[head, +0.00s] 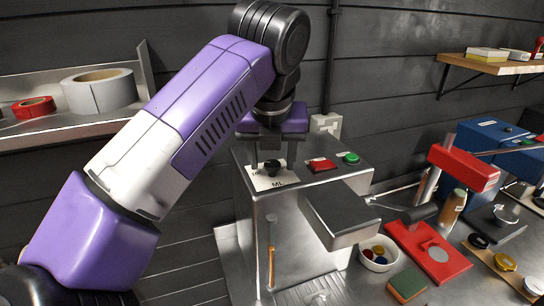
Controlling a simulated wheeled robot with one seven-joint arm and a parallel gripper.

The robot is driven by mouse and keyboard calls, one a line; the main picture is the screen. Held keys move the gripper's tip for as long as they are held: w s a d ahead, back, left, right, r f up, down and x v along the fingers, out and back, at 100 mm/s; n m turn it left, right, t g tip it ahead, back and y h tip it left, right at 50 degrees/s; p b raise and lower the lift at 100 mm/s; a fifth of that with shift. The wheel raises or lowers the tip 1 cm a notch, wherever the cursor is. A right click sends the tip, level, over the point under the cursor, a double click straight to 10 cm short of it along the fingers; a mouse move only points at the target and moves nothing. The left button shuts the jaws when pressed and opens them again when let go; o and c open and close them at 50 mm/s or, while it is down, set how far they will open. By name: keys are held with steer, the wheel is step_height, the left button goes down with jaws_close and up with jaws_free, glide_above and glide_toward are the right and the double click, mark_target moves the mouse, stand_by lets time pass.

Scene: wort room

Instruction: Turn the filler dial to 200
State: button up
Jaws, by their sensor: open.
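The filler (305,240) is a grey metal box machine in the middle of the head view. Its dial (272,168) is a small black knob on a white scale plate (279,182) on the top left of the machine. Letters reading "ML" show on the plate's near edge; the numbers and the dial's pointer are too small or hidden to read. My gripper (273,158) points down over the dial, open, with one finger to the left and one to the right of the knob. I cannot tell whether either finger touches it.
A red button (320,164) and a green button (350,158) sit right of the dial on the machine top. A bowl of coloured caps (366,264), a green sponge (408,283) and a red capper (433,258) stand to the right. A shelf with tape rolls (98,90) is at left.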

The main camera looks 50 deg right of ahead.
jaws_close()
steer(key=shift+f+b, duration=0.1)
steer(key=shift+b, duration=0.5)
steer(key=shift+w+f+m+g+b, duration=0.15)
steer(key=shift+m+g+b, duration=0.15)
steer(key=shift+m+b, duration=0.6)
steer(key=m+g+b, duration=0.1)
steer(key=m+b, duration=0.1)
steer(key=b, duration=0.1)
steer(key=shift+h, duration=0.3)
steer(key=m, duration=0.1)
steer(key=m+g+b, duration=0.1)
steer(key=m+b, duration=0.1)
steer(key=shift+w+r+m, duration=0.2)
steer(key=shift+r+m, duration=0.05)
steer(key=shift+m, duration=0.15)
steer(key=shift+w+m+g, duration=0.1)
steer(key=shift+m+g, duration=0.8)
steer(key=shift+m, duration=1.1)
